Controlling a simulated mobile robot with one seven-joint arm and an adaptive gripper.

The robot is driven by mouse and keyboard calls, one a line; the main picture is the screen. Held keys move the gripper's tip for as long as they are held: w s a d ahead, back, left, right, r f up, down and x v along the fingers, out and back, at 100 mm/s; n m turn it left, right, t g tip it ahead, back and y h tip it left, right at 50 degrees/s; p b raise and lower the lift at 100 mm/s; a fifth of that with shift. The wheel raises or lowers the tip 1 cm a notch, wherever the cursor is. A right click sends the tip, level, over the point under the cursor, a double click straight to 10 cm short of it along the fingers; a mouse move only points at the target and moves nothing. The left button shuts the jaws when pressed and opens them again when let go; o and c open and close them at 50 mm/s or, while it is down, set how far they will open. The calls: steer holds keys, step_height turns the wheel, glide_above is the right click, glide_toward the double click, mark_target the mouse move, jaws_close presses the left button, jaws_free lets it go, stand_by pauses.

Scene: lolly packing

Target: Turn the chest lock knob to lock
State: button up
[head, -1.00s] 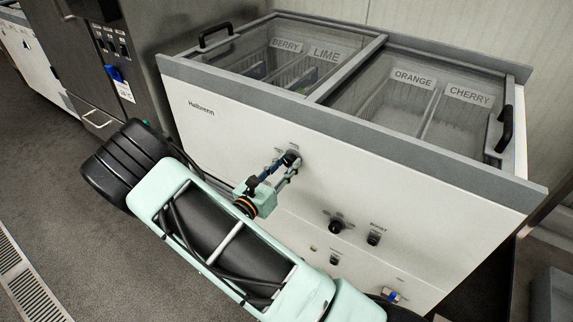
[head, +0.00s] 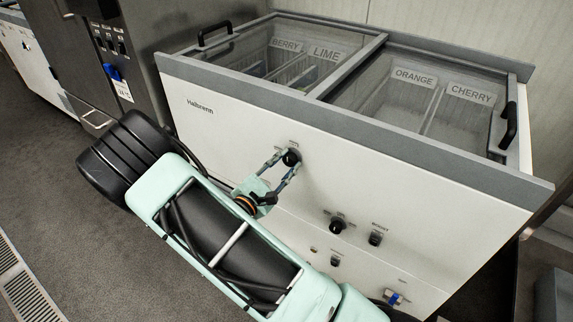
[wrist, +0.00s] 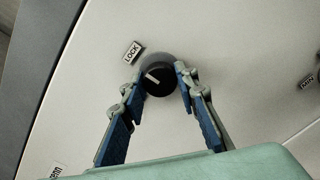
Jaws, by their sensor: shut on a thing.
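The chest lock knob (wrist: 159,78) is a round black knob with a white pointer line on the chest's white front panel. In the wrist view its line points up and to the left, towards the side of the LOCK label (wrist: 132,52). The knob also shows in the head view (head: 291,158). My gripper (wrist: 156,80) has its two blue-padded fingers on either side of the knob and is shut on it. In the head view my gripper (head: 281,160) reaches the panel from the lower left.
The chest freezer (head: 350,130) has glass lids over bins labelled BERRY, LIME, ORANGE and CHERRY. A larger knob (head: 337,226) and a smaller knob (head: 375,239) sit lower right on the panel. A steel cabinet (head: 130,60) stands at the left.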

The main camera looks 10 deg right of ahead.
steer(key=shift+m, duration=0.3)
steer(key=o, duration=1.1)
steer(key=shift+o, duration=0.2)
steer(key=shift+a, duration=0.1)
steer(key=v, duration=1.2)
